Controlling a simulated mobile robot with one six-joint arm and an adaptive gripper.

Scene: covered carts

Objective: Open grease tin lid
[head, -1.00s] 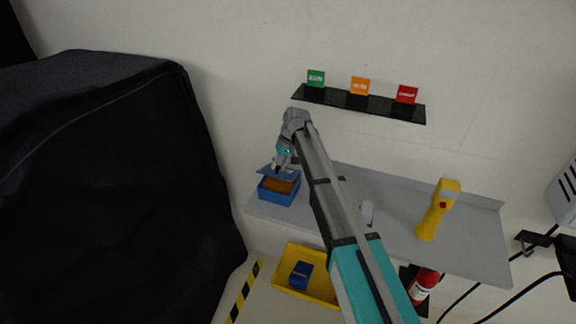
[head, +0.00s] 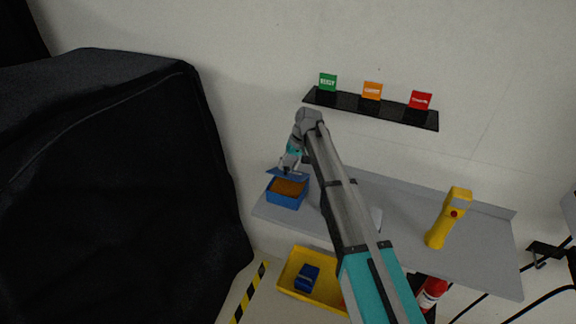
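The grease tin (head: 284,198) is a blue box on the left end of the grey shelf, with orange-brown grease (head: 289,187) showing inside. Its blue lid (head: 287,174) stands raised at the back of the tin, so the tin is open. My gripper (head: 287,168) is at the lid, pointing down from above and behind the tin. The fingers are small and dark here, and I cannot tell whether they are open or shut, or whether they touch the lid.
A yellow handheld device (head: 449,217) stands on the right of the grey shelf (head: 482,255). Below is a yellow bin (head: 327,291) with a blue object (head: 306,278). A black covered cart (head: 110,180) fills the left. A black ledge (head: 390,111) with green, orange and red tags is above.

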